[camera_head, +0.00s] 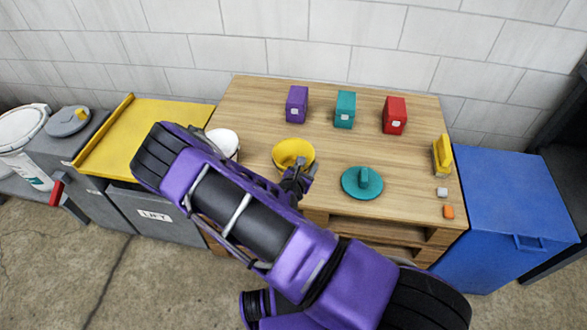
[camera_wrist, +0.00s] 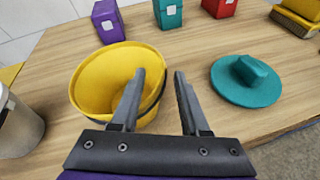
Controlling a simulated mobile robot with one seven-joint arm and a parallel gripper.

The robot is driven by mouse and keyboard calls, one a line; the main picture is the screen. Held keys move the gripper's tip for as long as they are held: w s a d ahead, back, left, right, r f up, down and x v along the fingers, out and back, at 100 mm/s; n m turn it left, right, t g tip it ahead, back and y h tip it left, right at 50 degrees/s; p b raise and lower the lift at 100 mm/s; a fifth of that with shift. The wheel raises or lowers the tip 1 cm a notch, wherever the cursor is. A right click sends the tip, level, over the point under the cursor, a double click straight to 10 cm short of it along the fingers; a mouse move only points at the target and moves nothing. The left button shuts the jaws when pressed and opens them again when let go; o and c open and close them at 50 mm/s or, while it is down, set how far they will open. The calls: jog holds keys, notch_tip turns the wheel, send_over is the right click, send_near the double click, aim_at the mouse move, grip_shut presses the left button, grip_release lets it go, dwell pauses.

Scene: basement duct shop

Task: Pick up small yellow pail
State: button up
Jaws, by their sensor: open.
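The small yellow pail (camera_head: 291,151) stands on the wooden table, left of its middle. It looks tilted in the wrist view (camera_wrist: 95,82), with its open mouth showing. My gripper (camera_head: 299,172) is at the pail's near right side. In the wrist view my gripper (camera_wrist: 160,75) is open; its left finger overlaps the pail's right part, and its right finger is over bare table to the right. I cannot tell whether the left finger touches the pail or is inside its mouth. Nothing is held between the fingers.
A teal lid-like disc (camera_head: 362,183) lies right of the pail. Purple (camera_head: 297,104), teal (camera_head: 345,109) and red (camera_head: 394,115) boxes stand behind. A white-topped container (camera_head: 224,142) is left of the pail. A yellow block-like thing (camera_head: 442,156) and small cubes are at the table's right edge.

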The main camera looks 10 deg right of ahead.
aim_at(312, 157)
jog(key=x, duration=0.3)
jog(key=shift+w+f, duration=0.1)
jog(key=shift+w, duration=0.1)
jog(key=shift+c, duration=0.2)
grip_shut()
dwell(1.1)
